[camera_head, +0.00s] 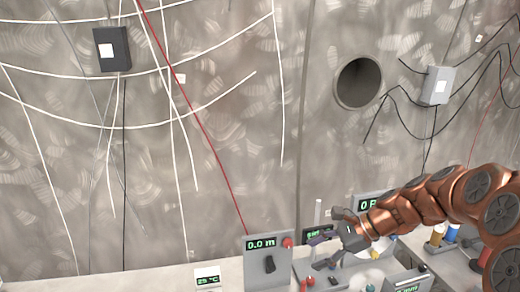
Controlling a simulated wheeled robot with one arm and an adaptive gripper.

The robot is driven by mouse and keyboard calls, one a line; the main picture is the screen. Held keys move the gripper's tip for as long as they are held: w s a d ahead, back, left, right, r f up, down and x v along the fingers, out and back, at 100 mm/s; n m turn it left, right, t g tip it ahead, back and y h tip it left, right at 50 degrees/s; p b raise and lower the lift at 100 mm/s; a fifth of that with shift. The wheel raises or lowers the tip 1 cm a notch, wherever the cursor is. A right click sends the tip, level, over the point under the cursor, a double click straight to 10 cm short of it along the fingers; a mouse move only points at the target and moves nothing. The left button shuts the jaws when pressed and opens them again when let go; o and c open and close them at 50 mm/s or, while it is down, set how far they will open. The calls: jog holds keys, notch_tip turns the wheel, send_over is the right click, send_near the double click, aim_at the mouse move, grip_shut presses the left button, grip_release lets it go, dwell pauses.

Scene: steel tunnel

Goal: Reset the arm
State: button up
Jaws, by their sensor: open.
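My copper-coloured arm reaches in from the right edge of the head view, stretched to the left over the bench. My gripper (322,252) is at its end, low in the view, just right of a grey box with a "0.0 m" display (267,262). Its dark fingers are spread apart and point left. I see nothing held between them. The gripper overlaps small devices behind it, so its height above the bench cannot be told.
A pale bench (130,282) runs along the bottom, with a small temperature display (207,279) on it. Several devices and bottles crowd around and under my arm. The metal wall behind carries hanging cables, a black box (112,50), a grey box (436,86) and a round hole (358,83).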

jog(key=s+a+n+g+h, duration=0.1)
jog(key=s+a+n, duration=0.15)
jog(key=s, duration=0.35)
jog(key=s+a+n+g+h, duration=0.1)
jog(key=s+n, duration=0.2)
jog(key=s, duration=0.2)
jog(key=s+d+f+n+h, duration=0.1)
jog(key=s+d+n+h, duration=0.1)
jog(key=s, duration=0.5)
jog(key=s+d+f+n+g+h, duration=0.1)
jog(key=s+d+n+h, duration=0.1)
jog(key=s+n, duration=0.3)
jog(key=s+d+f+n+h, duration=0.2)
jog(key=s+d+n+h, duration=0.1)
jog(key=s, duration=0.8)
jog(key=shift+s+n+g+h, duration=0.15)
jog(key=shift+n+g+h, duration=0.15)
jog(key=shift+n, duration=0.15)
